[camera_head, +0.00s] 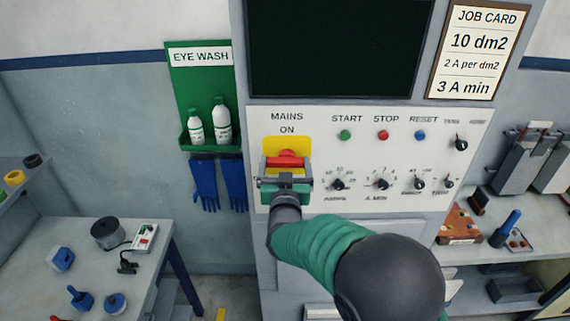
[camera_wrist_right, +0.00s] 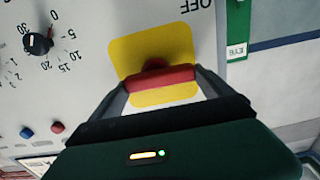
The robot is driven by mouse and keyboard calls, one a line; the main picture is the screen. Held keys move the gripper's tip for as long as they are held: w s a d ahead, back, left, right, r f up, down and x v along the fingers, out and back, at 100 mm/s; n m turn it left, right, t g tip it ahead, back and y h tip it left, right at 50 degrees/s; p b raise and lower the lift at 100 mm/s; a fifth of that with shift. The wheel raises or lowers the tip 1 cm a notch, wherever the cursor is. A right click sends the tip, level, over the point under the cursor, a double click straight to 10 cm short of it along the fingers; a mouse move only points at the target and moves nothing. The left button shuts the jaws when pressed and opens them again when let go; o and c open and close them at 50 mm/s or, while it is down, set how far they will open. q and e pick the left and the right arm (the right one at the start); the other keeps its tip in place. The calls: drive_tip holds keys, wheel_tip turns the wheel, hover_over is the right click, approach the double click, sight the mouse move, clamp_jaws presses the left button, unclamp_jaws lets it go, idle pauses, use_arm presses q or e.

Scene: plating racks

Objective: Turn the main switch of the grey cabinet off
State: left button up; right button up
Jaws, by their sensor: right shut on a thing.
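The grey cabinet (camera_head: 350,230) stands in the middle of the head view. Its main switch is a red handle (camera_head: 286,158) on a yellow plate (camera_head: 272,144), under the words MAINS and ON. My right gripper (camera_head: 287,166) is in front of the plate, shut on the red handle. In the right wrist view the red handle (camera_wrist_right: 160,78) lies between the two fingers, crosswise over the yellow plate (camera_wrist_right: 130,55). The word OFF (camera_wrist_right: 198,6) shows beside the plate there. The gripper hides the lower part of the plate in the head view. My left gripper is not in view.
START, STOP and RESET buttons (camera_head: 383,134) and several black knobs (camera_head: 383,184) are right of the switch. A green eye wash board (camera_head: 200,60) with bottles and blue gloves (camera_head: 219,184) hangs at left. A bench (camera_head: 60,230) stands lower left, shelves (camera_head: 510,262) at right.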

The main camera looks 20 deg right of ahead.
sight(284, 165)
drive_tip(key=shift+r, duration=0.2)
idle(0.3)
drive_tip(key=o, duration=1.1)
drive_tip(key=shift+s+a+f, duration=0.1)
drive_tip(key=shift+s+a, duration=0.05)
drive_tip(key=shift+s, duration=0.1)
drive_tip(key=v, duration=0.1)
drive_tip(key=b+v, duration=0.1)
drive_tip(key=v, duration=0.1)
drive_tip(key=b+v, duration=0.1)
drive_tip(key=shift+s+a+f, duration=0.15)
drive_tip(key=shift+s+f, duration=0.15)
drive_tip(key=b+v, duration=0.2)
drive_tip(key=v, duration=0.9)
drive_tip(key=shift+s+r, duration=0.3)
drive_tip(key=shift+s, duration=0.1)
drive_tip(key=shift+a+b, duration=0.1)
drive_tip(key=shift+b, duration=0.2)
